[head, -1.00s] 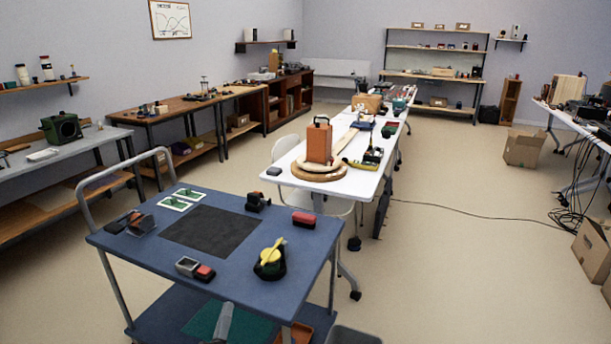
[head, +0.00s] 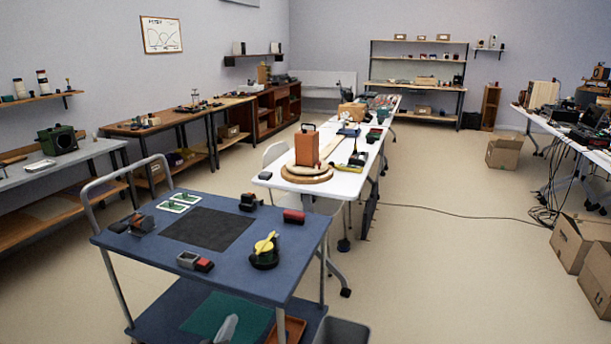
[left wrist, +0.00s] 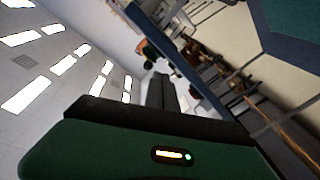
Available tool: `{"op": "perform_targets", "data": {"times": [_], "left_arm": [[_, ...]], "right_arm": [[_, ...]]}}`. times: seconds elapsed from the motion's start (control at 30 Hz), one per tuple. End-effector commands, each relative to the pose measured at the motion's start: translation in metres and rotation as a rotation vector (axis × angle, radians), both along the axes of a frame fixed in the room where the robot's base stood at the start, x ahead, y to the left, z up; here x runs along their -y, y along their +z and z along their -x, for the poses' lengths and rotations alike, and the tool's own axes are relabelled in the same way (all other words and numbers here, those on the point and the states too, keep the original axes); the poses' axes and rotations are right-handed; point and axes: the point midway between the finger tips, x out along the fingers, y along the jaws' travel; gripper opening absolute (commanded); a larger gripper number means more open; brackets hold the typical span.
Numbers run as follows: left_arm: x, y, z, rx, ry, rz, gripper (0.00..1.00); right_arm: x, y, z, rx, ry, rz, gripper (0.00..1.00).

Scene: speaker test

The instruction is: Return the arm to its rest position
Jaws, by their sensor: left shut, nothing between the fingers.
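My left gripper (head: 228,326) shows only as a pale grey tip at the bottom edge of the head view, in front of the cart's lower shelf. It is shut and empty. In the left wrist view its dark fingers (left wrist: 163,95) point away from the dark green wrist housing, with nothing held. The rest of the left arm is out of the head view. My right gripper is in neither view.
Floor to the right is open, crossed by a cable (head: 450,210).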

Motion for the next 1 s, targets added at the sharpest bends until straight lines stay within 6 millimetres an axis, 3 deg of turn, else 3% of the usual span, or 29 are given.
{"op": "perform_targets", "data": {"times": [0.17,0.27,0.5,0.77,0.8,1.0], "left_arm": [[0.008,-0.005,0.022,-0.24,-0.012,-0.194,0.0],[0.006,-0.011,0.057,-0.429,-0.024,-0.326,0.0],[-0.002,-0.021,0.204,-0.922,-0.111,-0.553,0.0],[0.006,-0.015,0.335,-1.241,-0.259,-0.601,0.0],[0.005,0.011,0.33,-1.237,-0.254,-0.6,0.0],[0.005,0.074,0.329,-1.236,-0.251,-0.599,0.0]], "right_arm": [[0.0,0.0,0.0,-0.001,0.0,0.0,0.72],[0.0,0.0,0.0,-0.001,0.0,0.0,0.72],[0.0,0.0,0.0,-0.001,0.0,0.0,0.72],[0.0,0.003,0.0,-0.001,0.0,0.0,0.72],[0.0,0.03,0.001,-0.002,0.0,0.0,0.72],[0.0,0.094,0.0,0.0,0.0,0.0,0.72]]}}
